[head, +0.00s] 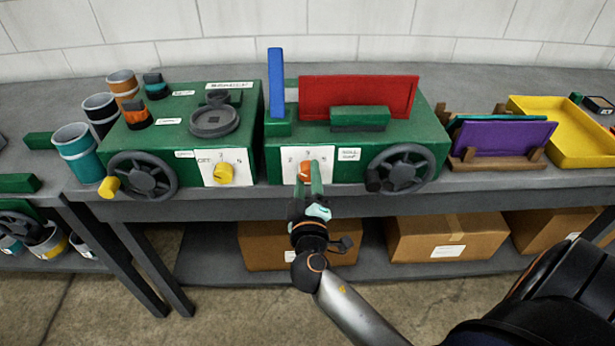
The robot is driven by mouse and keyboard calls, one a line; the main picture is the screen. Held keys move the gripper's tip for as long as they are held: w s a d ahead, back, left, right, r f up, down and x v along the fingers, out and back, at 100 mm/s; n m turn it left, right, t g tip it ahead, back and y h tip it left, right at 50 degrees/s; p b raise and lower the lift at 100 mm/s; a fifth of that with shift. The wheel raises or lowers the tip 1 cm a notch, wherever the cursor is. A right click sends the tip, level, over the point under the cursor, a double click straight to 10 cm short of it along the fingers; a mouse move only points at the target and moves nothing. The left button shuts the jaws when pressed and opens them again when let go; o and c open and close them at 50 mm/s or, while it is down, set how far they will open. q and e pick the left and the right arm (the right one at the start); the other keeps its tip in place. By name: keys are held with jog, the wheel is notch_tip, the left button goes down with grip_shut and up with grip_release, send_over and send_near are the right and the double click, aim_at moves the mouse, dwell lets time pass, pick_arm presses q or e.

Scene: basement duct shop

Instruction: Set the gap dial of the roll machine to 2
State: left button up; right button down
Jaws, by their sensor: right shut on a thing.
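The roll machine (372,150) is a green box on the bench, with a red sheet (358,97) and a blue plate (276,85) on top. Its white dial plate (285,170) carries small numbers beside a label that seems to read ROLL GAP (348,154). The orange gap dial (305,167) sits on that plate. My right gripper (310,178) reaches up from below and is shut on the dial. The fingers hide part of the dial, so I cannot tell which number it points to. My left gripper is not in view.
Left stands another green machine (250,110) with a yellow dial (222,174) and a handwheel (143,175). A dark handwheel (402,170) is just right of the gap dial. A purple panel in a rack (502,145) and a yellow tray (590,160) stand further right. Boxes (440,238) sit below.

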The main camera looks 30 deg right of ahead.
jog(key=shift+r, duration=0.1)
jog(key=shift+c, duration=1.7)
grip_release()
